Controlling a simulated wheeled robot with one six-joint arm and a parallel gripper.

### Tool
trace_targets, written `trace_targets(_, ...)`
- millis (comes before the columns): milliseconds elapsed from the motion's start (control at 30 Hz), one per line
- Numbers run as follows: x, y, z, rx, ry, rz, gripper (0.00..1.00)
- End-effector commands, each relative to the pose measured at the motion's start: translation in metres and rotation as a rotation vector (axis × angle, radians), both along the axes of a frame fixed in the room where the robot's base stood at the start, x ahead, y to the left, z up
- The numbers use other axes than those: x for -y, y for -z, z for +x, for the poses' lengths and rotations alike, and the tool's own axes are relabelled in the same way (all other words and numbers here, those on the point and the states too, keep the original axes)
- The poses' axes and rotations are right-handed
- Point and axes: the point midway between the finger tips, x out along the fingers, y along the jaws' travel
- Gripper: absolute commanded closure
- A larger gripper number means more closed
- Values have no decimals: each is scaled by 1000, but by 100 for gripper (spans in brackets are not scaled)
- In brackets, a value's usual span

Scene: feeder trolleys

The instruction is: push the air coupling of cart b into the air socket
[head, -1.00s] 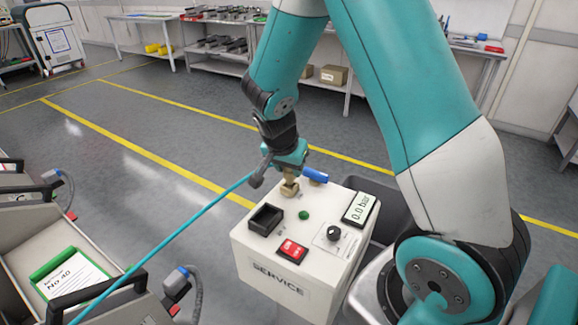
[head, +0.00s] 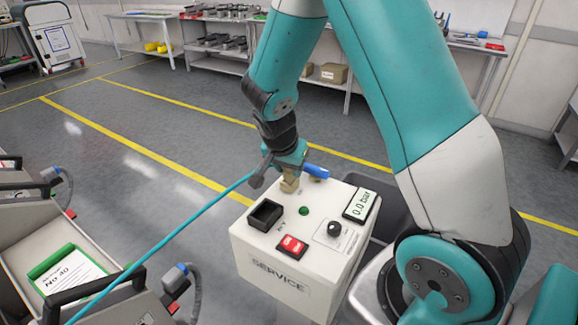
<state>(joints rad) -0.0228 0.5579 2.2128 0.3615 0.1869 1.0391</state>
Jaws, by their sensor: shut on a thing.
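My gripper (head: 289,168) is over the far left corner of the white service box (head: 265,258). It is shut on the air coupling at the end of a light-blue hose (head: 165,244), and my gripper hides most of the coupling. A brass-coloured fitting (head: 289,185) shows right below my gripper, at the box top. The socket is mostly hidden, and I cannot tell how deep the coupling sits in it. A blue cylindrical part (head: 316,171) lies just right of my gripper. The pressure display (head: 360,204) reads 0.0 bar.
The box top carries a black key tray (head: 265,215), a green lamp (head: 304,211), a red switch (head: 291,245) and a black knob (head: 334,229). Trolleys with a No 40 card (head: 68,280) and grey plugs (head: 175,277) stand at left. The hose crosses above them. The floor behind is clear.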

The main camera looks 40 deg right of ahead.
Motion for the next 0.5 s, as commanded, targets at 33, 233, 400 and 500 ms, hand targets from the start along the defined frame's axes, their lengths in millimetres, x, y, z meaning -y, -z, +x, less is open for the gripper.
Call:
trace_targets(33, 0, 1, 0, 0, 0, 0, 100)
trace_targets(233, 0, 4, 0, 0, 0, 0, 100)
trace_targets(400, 0, 7, 0, 0, 0, 0, 100)
trace_targets(500, 0, 7, 0, 0, 0, 0, 49)
